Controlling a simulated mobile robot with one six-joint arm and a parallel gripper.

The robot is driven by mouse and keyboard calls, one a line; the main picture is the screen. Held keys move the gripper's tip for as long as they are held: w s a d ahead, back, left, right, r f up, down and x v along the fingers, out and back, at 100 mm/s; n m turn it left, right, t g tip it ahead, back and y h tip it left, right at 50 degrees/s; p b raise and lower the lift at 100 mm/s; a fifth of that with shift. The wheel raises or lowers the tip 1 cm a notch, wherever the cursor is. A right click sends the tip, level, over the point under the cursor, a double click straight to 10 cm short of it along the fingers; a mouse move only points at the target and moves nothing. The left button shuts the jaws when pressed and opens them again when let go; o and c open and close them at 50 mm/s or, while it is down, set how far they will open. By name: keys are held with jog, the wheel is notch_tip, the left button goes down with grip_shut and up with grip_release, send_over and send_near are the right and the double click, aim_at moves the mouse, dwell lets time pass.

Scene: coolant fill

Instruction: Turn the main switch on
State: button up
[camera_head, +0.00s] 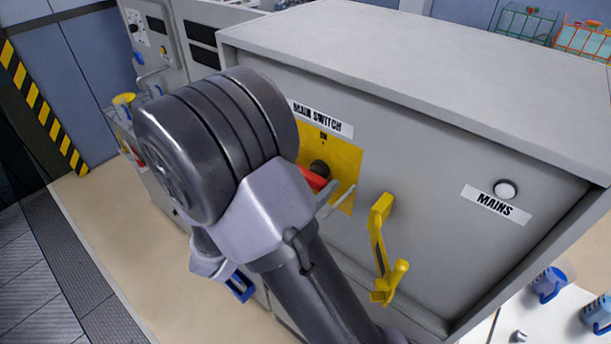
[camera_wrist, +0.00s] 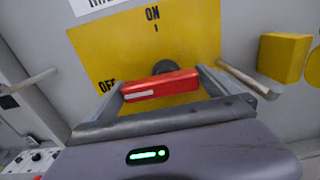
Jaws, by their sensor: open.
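The main switch is a red handle (camera_wrist: 160,88) on a dark round hub, mounted on a yellow plate (camera_wrist: 115,50) marked ON at the top and OFF at the left. The handle lies roughly level in the wrist view, with a white stripe toward its left end. My gripper (camera_wrist: 163,92) is open, with one finger at each end of the red handle; I cannot tell whether they touch it. In the head view the handle (camera_head: 313,178) shows partly behind my arm, below the MAIN SWITCH label (camera_head: 320,118). The white MAINS lamp (camera_head: 506,190) is at the right of the cabinet.
A yellow door handle (camera_head: 380,245) sticks out from the grey cabinet (camera_head: 430,170) right of the switch. A pale rod stands beside the yellow plate. Blue mugs (camera_head: 549,284) stand on a white surface at lower right. Another panel (camera_head: 160,35) is at the upper left.

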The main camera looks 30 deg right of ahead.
jog(key=shift+c, duration=0.2)
jog(key=c, duration=1)
jog(key=m+b, duration=0.3)
jog(key=m, duration=0.1)
jog(key=shift+m, duration=0.4)
jog(key=m+b, duration=0.3)
jog(key=m, duration=0.1)
jog(key=shift+s+r+b, duration=0.15)
jog(key=shift+b, duration=0.25)
jog(key=m+b, duration=0.6)
jog(key=shift+s+d+r, duration=0.1)
jog(key=shift+s+r, duration=0.05)
jog(key=shift+s, duration=0.1)
jog(key=m+b, duration=0.3)
jog(key=shift+s+r, duration=0.15)
jog(key=shift+r, duration=0.1)
